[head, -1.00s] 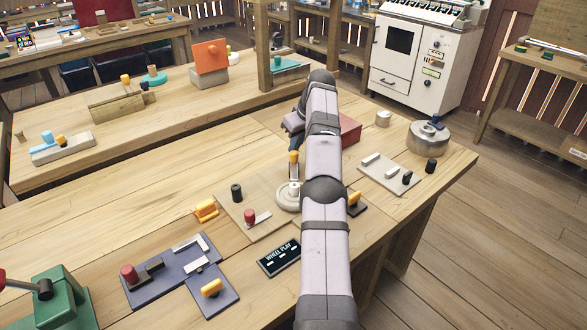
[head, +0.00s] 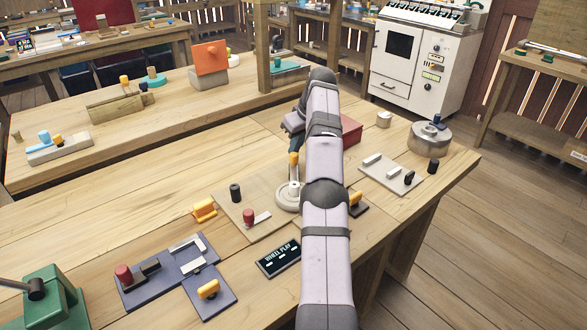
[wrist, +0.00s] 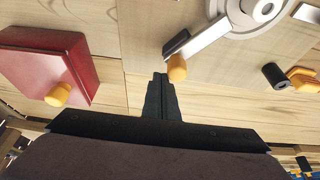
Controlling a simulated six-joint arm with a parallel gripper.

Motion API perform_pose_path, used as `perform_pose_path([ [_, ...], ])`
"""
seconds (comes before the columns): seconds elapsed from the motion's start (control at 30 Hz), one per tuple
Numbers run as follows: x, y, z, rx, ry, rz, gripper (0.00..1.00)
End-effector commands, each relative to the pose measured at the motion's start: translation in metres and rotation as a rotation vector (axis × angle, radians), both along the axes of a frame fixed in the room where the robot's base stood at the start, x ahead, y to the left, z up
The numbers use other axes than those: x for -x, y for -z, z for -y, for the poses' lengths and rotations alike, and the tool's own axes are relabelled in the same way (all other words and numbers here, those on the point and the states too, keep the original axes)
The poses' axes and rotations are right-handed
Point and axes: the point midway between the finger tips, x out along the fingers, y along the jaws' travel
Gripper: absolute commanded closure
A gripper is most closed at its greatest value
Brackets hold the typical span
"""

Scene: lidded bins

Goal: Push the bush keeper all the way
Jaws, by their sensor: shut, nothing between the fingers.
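No part is labelled as the bush keeper, so I cannot tell for certain which it is. Closest to my gripper is a pale metal arm (wrist: 200,37) ending in an orange knob (wrist: 177,68), beside a round grey hub (wrist: 262,12). In the head view the hub's round base (head: 288,196) sits on a beige board, with the orange knob (head: 294,158) above it. My gripper (wrist: 160,76) is shut and empty, its tips just left of the knob in the wrist view. I cannot tell whether they touch it. My arm hides part of the mechanism in the head view.
A red box (wrist: 42,62) with an orange knob lies left in the wrist view. A black cylinder (wrist: 275,76) and a yellow part (wrist: 303,80) are at right. The head view shows a blue-grey fixture (head: 168,280) and a "WHEEL PLAY" sign (head: 278,258).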

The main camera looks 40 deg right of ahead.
Motion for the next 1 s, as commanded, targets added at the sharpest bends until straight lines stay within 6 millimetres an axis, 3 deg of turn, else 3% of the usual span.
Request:
perform_pose_path([
  [1.0,0.0088,0.0022,-0.0066,-0.001,0.0,-0.002,1.0],
])
